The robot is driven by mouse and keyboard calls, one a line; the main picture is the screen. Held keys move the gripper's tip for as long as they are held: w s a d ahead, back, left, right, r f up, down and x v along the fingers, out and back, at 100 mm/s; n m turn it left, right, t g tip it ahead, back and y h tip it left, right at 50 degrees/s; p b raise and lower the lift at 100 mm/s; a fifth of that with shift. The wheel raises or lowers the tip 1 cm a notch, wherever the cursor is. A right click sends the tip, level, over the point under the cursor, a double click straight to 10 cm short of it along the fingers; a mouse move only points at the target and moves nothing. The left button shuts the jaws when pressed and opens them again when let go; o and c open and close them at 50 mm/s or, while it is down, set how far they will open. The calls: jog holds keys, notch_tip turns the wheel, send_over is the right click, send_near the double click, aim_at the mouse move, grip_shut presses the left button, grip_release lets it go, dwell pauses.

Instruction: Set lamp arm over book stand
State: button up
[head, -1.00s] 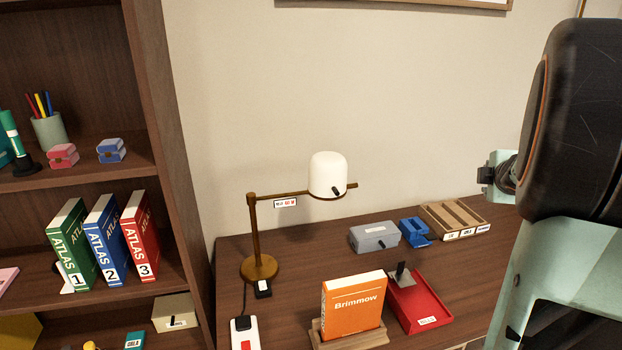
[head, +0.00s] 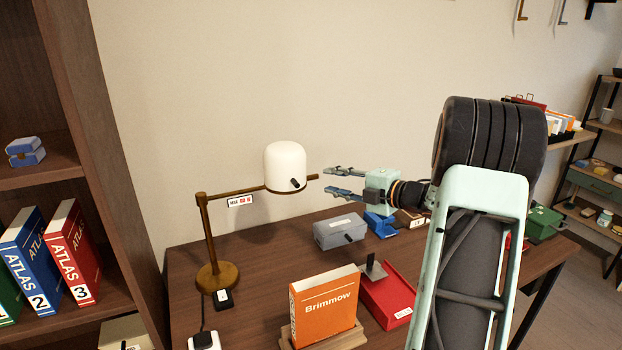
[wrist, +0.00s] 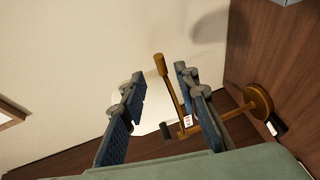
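The brass desk lamp stands at the left of the desk on its round base (head: 217,276). Its lamp arm (head: 240,190) reaches right from the post, with a white shade (head: 285,166) and a bare tip at the end. An orange Brimmow book (head: 325,306) stands in the wooden book stand (head: 352,339), in front and to the right of the lamp base. My gripper (head: 327,180) is open just right of the arm's tip. In the wrist view, the lamp arm's tip (wrist: 160,64) shows between my open fingers (wrist: 160,76); contact cannot be told.
A red tray (head: 398,292), a grey box (head: 340,231) and a blue holder (head: 380,224) sit on the desk right of the lamp. A white power strip (head: 204,341) lies at front left. A bookcase (head: 112,150) stands left. A green box (head: 544,223) is at the desk's right.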

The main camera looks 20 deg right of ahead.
aim_at(316, 178)
jog(key=x, duration=0.8)
jog(key=shift+f, duration=0.15)
jog(key=shift+c, duration=0.4)
jog(key=shift+s, duration=0.1)
grip_shut()
